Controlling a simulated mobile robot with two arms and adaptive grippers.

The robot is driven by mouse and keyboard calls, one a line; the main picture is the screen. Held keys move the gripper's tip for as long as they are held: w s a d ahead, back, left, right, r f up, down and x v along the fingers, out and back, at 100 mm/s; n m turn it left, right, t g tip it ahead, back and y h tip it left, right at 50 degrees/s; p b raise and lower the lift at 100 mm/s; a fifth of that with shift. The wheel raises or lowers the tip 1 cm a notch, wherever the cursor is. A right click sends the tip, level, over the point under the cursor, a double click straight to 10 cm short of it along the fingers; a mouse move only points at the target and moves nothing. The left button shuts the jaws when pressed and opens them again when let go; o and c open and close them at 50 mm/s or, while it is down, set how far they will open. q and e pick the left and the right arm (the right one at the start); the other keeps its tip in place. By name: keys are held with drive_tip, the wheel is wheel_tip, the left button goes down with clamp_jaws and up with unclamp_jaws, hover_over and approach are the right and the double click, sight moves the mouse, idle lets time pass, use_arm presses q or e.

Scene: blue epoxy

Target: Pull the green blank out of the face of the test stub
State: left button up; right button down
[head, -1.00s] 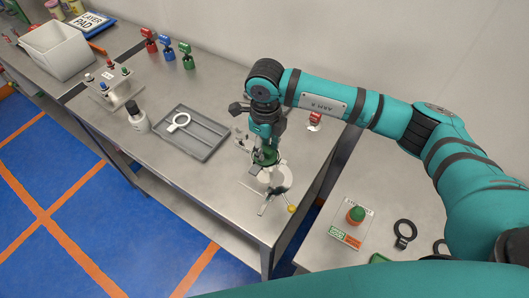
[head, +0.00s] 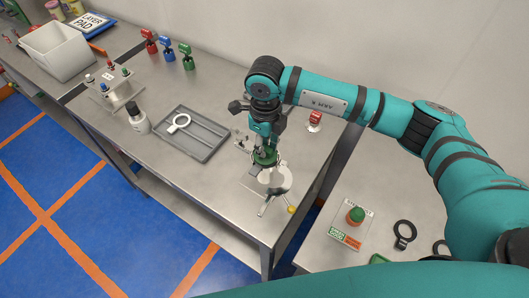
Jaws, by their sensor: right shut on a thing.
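The test stub (head: 275,179) is a pale round piece on a small stand with splayed legs, near the right end of the steel table. My right gripper (head: 264,150) points down just behind it and is shut on the green blank (head: 265,158). The blank shows as a dark green disc at the fingertips, close to the stub's far upper-left side. I cannot tell whether the blank is still touching the stub. The fingertips are small and partly hidden by the gripper body. My left gripper is not in view.
A grey tray (head: 190,147) with a white ring lies left of the stub. A red-topped piece (head: 315,120) stands behind. A side table holds a green-knobbed plate (head: 340,229).

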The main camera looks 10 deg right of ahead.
drive_tip(key=shift+r, duration=0.35)
drive_tip(key=shift+r+p, duration=0.55)
drive_tip(key=shift+r, duration=0.55)
drive_tip(key=shift+d, duration=0.1)
